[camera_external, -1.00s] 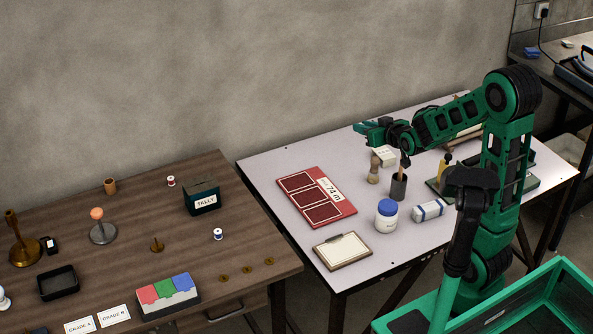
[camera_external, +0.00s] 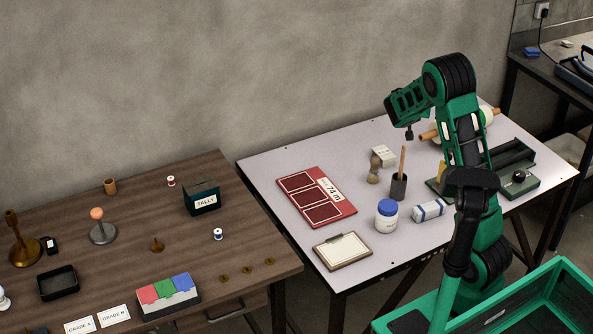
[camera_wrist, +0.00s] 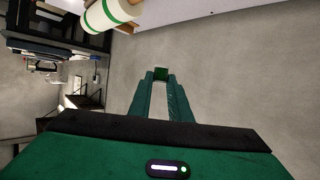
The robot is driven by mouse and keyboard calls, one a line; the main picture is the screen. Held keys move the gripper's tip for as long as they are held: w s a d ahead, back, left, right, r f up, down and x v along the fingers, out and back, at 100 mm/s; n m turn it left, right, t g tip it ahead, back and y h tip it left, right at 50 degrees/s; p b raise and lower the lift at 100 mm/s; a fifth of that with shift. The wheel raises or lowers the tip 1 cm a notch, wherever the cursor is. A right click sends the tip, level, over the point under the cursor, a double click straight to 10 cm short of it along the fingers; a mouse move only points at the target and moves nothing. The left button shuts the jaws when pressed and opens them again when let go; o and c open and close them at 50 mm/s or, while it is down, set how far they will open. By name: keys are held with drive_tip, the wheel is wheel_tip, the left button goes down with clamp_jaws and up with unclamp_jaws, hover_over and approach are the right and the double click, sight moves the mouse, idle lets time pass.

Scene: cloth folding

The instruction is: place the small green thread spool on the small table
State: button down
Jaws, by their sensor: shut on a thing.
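In the wrist view my gripper (camera_wrist: 160,80) has its two long green fingers closed around a small dark green thing (camera_wrist: 160,72) at their tips. It fits the small green thread spool, but it is too small to see clearly. Only grey wall or floor shows beyond it. In the external view my forearm is raised over the back of the pale table (camera_external: 262,165), and the fingers and held thing are hidden. A brown wooden table (camera_external: 120,215) stands at the left. I cannot tell which table is the small one.
The pale table holds a red board (camera_external: 316,197), a clipboard (camera_external: 342,250), a white jar (camera_external: 386,215), a brush pot (camera_external: 398,187) and a striped roll (camera_wrist: 108,14). The wooden table holds a tally box (camera_external: 202,198), spools and card trays, with bare wood between. A dark bench (camera_external: 553,75) is at the far right.

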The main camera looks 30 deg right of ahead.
sight(435, 161)
drive_tip(key=s+d+r+m+g+h, duration=0.2)
drive_tip(key=d+r+m+g+h, duration=0.15)
drive_tip(key=d+m+g, duration=0.75)
drive_tip(key=f+n, duration=0.1)
drive_tip(key=f, duration=0.8)
drive_tip(key=d+f+t, duration=0.1)
drive_tip(key=f, duration=0.8)
drive_tip(key=f+n+t, duration=0.1)
drive_tip(key=f, duration=0.9)
drive_tip(key=shift+s+d+f+n, duration=0.1)
drive_tip(key=shift+s+d+n, duration=0.2)
drive_tip(key=shift+d, duration=0.1)
drive_tip(key=c, duration=1.7)
unclamp_jaws()
drive_tip(key=shift+w, duration=0.1)
drive_tip(key=shift+o, duration=0.3)
drive_tip(key=v, duration=1.2)
drive_tip(key=shift+a+f, duration=0.1)
drive_tip(key=shift+f, duration=0.05)
